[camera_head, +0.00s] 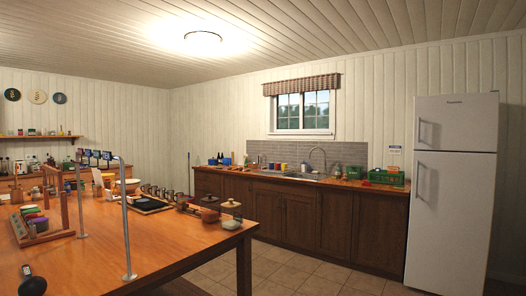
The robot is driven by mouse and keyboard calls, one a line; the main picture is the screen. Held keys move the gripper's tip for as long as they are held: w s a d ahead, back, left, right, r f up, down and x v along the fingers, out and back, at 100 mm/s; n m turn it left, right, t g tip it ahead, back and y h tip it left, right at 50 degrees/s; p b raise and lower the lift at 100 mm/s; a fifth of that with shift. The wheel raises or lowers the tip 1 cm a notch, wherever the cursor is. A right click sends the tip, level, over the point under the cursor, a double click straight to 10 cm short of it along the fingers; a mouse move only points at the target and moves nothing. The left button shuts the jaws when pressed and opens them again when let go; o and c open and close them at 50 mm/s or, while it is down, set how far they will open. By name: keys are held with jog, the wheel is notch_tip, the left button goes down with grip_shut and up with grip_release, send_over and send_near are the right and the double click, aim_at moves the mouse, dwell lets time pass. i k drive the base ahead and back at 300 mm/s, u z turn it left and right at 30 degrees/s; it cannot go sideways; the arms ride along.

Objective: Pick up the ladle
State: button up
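I cannot pick out the ladle with certainty. A black round-headed thing with a short stem (32,285) lies on the wooden table at the lower left, partly cut by the frame; I cannot tell whether it is the ladle. A dark tray (168,209) lies farther back on the table, with small metallic items behind it, too small to name. My gripper is not in view.
The wooden table (150,243) fills the lower left. A metal rail on two posts (126,230) stands on it, near a wooden rack (45,236). Lidded jars (210,208) stand near the right edge. Tiled floor (290,275) separates the table from the counter and fridge (452,190).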

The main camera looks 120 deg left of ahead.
aim_at(34, 285)
jog(key=u, duration=4.8)
